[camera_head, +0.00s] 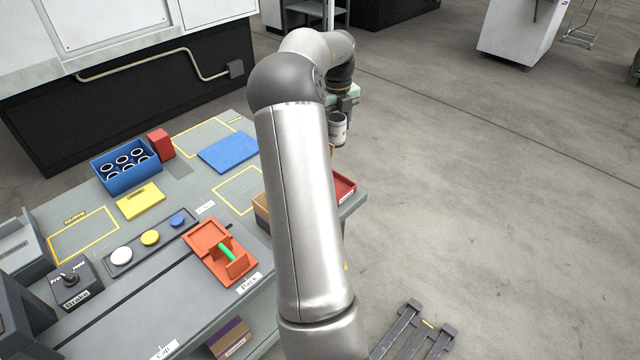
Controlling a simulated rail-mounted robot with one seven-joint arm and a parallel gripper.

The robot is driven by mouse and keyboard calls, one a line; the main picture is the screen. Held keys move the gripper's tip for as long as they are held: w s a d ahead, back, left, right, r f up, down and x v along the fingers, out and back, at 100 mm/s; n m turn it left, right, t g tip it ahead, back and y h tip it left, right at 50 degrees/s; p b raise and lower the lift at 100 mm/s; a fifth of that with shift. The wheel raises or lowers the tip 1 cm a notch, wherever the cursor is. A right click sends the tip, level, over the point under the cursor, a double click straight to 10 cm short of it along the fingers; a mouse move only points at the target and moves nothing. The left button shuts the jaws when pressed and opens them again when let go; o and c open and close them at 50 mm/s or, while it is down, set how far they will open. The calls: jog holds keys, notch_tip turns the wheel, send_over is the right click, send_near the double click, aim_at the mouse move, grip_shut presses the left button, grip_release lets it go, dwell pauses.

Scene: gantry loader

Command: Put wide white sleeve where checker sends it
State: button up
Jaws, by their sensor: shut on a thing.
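My gripper (346,105) is at the far right end of the bench, partly hidden behind my arm. It is shut on a white sleeve (338,130) with dark marks, which hangs below it near the bench's right edge. The sleeve looks clear of the surfaces below. I cannot tell which object is the checker. A panel (150,240) carries a white, a yellow and a blue round button or lamp. A red tray (344,188) is partly hidden behind my arm, at the bench's right end.
A blue rack (126,180) holds several dark round parts with white rims. A red block (161,145), blue plate (228,152) and yellow block (140,201) lie nearby. An orange-red tray (205,238) with a green piece is by the "Pack" label. Yellow outlined areas are bare.

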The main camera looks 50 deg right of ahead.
jog(key=shift+w+a+f+m, duration=0.2)
jog(key=shift+w+m, duration=0.15)
jog(key=shift+m, duration=0.25)
notch_tip(320, 180, down, 18)
jog(key=p, duration=0.3)
jog(key=shift+r, duration=0.15)
jog(key=o, duration=1.3)
